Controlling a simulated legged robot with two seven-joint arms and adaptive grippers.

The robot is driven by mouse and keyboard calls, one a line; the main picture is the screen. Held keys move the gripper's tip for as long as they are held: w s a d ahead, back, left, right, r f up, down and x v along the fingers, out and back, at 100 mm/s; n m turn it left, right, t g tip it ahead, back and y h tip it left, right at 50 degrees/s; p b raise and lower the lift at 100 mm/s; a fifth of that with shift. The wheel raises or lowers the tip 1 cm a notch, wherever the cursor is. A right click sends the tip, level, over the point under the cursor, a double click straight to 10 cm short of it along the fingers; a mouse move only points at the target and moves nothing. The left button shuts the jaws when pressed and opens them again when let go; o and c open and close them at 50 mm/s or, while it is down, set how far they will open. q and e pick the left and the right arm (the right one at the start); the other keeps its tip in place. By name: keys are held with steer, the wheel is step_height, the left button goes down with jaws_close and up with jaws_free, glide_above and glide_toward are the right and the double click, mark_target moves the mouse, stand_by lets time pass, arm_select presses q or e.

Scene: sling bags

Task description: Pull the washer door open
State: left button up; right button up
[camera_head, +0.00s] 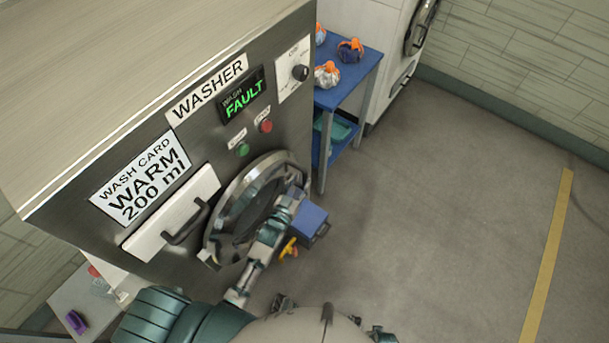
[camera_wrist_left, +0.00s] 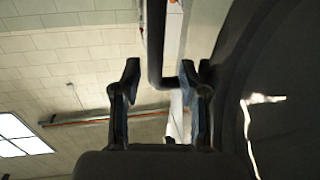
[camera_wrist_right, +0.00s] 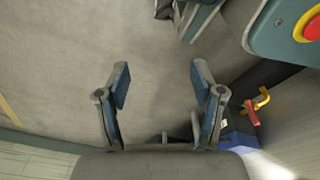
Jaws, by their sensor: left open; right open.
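The washer door (camera_head: 236,203) is a round metal ring with dark glass on the front of the steel washer (camera_head: 190,115). I cannot tell whether it is fully closed or ajar. My left gripper (camera_head: 297,192) is at the door's right edge. In the left wrist view, my open left gripper (camera_wrist_left: 160,72) has a dark bent bar (camera_wrist_left: 155,40), apparently the door handle, between or just beyond its fingers. The dark curved door rim (camera_wrist_left: 232,85) is to the right. My right gripper (camera_wrist_right: 160,82) is open and empty above the floor in the right wrist view.
A blue table (camera_head: 350,75) with several orange-topped bundles stands right of the washer. A blue box (camera_head: 311,222) and a yellow-orange valve handle (camera_head: 289,248) are low beside the door. A drawer with a handle (camera_head: 175,215) is left of it. Grey floor (camera_head: 440,210) at right is clear.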

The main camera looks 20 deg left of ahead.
mark_target(306, 178)
arm_select(q)
steer(key=w, duration=0.3)
steer(key=shift+d, duration=0.35)
steer(key=shift+w+d, duration=0.15)
steer(key=shift+d, duration=0.3)
steer(key=shift+a, duration=0.25)
jaws_close()
steer(key=shift+a, duration=0.15)
